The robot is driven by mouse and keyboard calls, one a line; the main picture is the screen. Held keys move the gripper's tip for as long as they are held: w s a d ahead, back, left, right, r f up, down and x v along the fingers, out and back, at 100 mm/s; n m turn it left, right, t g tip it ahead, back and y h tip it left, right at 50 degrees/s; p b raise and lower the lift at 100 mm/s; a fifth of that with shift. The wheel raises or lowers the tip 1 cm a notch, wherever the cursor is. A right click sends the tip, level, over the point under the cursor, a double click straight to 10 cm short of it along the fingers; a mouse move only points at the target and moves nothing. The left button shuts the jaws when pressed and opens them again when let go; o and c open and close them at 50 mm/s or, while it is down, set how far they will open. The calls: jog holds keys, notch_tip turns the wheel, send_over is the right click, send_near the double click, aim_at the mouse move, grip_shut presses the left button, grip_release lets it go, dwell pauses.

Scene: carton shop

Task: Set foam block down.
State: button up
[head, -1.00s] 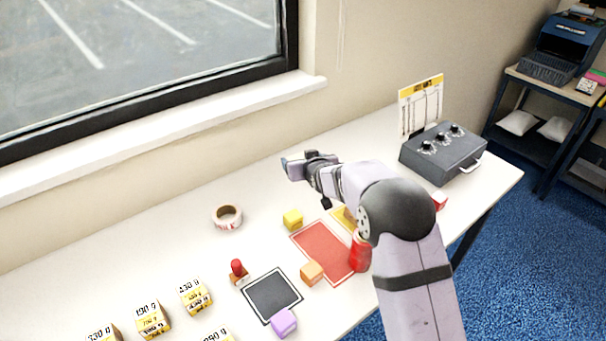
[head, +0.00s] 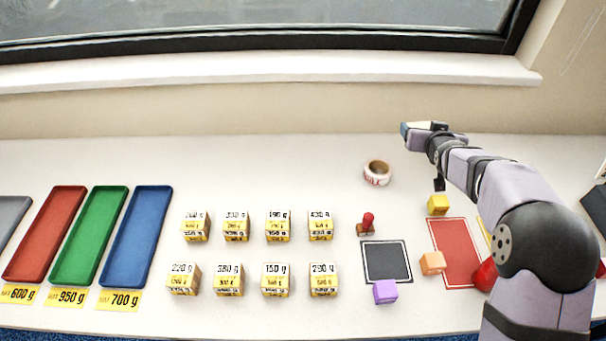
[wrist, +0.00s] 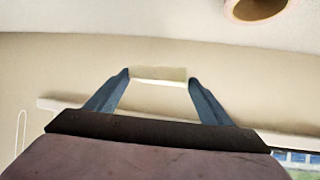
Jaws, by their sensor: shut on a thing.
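My gripper (head: 421,128) is at the back right of the table in the head view, near the wall and beyond the tape roll. It is shut on a pale cream foam block (wrist: 158,75), which shows between the two blue-grey fingertips in the wrist view. In the head view only a small pale part of the block (head: 424,124) shows. The block appears held above the table; its exact height is hard to tell.
A tape roll (head: 377,173) lies just left of my gripper. Several labelled boxes and coloured trays (head: 137,235) stand left. The back left is clear.

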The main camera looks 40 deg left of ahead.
jog(key=s+a+n+g+y, duration=0.2)
jog(key=s+a+n+g, duration=0.1)
jog(key=s+a, duration=0.6)
jog(key=s+a+f+n+g+y+p, duration=0.1)
jog(key=s+a+n+g+y, duration=0.1)
jog(key=s+a, duration=0.8)
jog(key=s+n+g, duration=0.1)
jog(key=s+n, duration=0.1)
jog(key=s, duration=0.5)
jog(key=shift+a+y, duration=0.15)
jog(key=shift+y, duration=0.15)
jog(key=shift+f, duration=0.1)
send_over(302, 181)
jog(key=shift+f+b, duration=0.45)
jog(key=shift+f, duration=2.65)
jog(key=shift+f, duration=0.15)
jog(key=shift+f, duration=1.7)
